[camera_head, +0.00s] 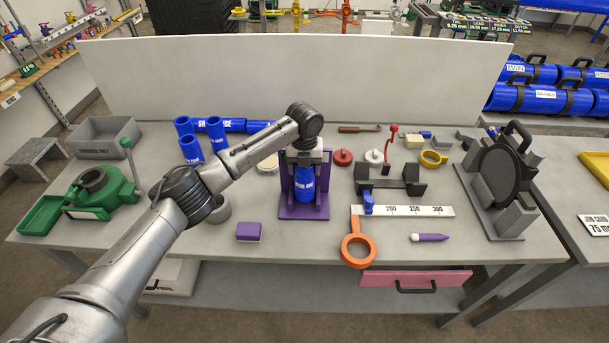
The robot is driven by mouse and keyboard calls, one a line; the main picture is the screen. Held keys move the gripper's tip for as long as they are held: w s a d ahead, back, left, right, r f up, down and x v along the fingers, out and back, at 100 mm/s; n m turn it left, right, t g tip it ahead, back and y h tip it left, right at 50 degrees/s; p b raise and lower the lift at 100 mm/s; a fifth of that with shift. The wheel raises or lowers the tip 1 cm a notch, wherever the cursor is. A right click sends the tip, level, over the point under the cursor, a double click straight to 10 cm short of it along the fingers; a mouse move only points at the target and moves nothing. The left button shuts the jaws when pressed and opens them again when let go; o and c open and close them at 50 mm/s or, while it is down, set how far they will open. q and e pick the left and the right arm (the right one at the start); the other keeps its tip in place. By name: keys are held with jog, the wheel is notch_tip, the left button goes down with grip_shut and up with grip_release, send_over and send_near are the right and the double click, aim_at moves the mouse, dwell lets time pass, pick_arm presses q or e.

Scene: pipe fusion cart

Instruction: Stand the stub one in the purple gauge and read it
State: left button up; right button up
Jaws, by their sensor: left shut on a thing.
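The purple gauge (291,212) stands on the bench just right of the middle, with its base plate and upright sides showing. A blue stub (304,185) with white lettering is upright between the sides of the gauge. My left gripper (304,161) comes down from above and is shut on the top of this stub. The gripper hides the stub's top and the upper part of the gauge. I cannot tell whether the stub's foot touches the base plate. My right gripper is not in view.
Several blue pipe pieces (191,149) stand and lie left of the gauge. A purple block (249,231) lies in front. An orange ring tool (358,251) and white scale (422,211) lie to the right. A green machine (101,190) stands at left, a dark disc (500,180) at right.

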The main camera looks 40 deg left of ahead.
pick_arm(q)
jog(key=shift+f, duration=1.55)
jog(key=o, duration=1.1)
jog(key=shift+f, duration=0.15)
notch_tip(320, 180, up, 12)
jog(key=shift+r+p, duration=0.15)
jog(key=shift+p, duration=0.2)
